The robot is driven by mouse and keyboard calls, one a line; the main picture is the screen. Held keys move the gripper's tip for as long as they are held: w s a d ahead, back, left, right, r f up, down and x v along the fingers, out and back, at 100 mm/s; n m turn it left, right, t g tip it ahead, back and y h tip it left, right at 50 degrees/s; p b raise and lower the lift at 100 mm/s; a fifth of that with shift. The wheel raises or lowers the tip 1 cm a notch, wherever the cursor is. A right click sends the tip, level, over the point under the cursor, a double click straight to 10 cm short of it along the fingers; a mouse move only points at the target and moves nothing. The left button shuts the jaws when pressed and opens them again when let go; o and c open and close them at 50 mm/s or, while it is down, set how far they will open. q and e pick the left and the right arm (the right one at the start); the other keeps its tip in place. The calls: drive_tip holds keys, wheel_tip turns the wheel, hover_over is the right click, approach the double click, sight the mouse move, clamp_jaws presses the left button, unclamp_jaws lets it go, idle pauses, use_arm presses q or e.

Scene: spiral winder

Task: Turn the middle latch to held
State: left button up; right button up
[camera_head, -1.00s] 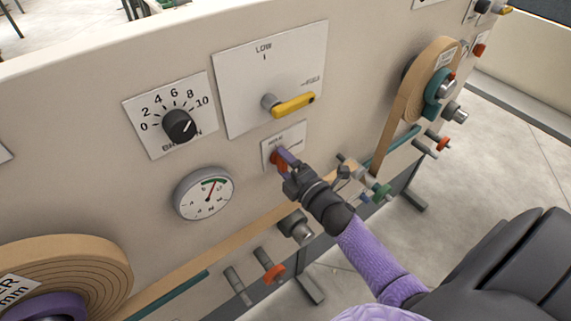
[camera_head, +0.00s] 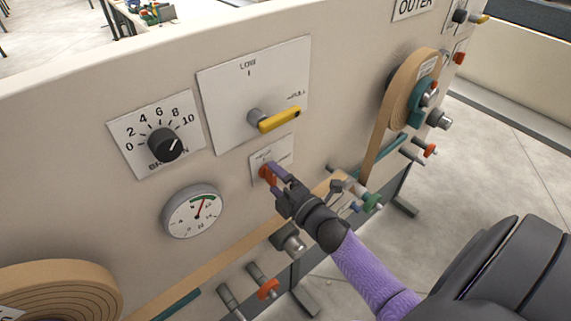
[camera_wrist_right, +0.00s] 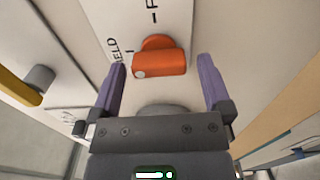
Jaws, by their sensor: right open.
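The middle latch is an orange-red lever (camera_head: 267,176) on a small white plate (camera_head: 284,150) below the yellow handle. In the right wrist view the latch (camera_wrist_right: 165,62) lies crosswise, with a pale dot at its left end. A partly cut-off label reading "ELD" is at its left, and another beginning with "F" is above. My right gripper (camera_head: 275,171) is at the latch. In the wrist view its two purple fingers (camera_wrist_right: 162,80) are open on either side of the latch, with gaps showing on both sides. My left gripper is out of view.
A yellow-handled switch (camera_head: 279,119) sits just above, a black dial (camera_head: 164,144) and round gauge (camera_head: 193,211) to the left. Below are a tan strip (camera_head: 222,257) and several protruding pegs, one with a green collar (camera_head: 372,201). A tape roll (camera_head: 405,105) stands right.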

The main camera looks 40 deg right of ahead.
drive_tip(key=s, duration=0.9)
drive_tip(key=shift+d, duration=0.35)
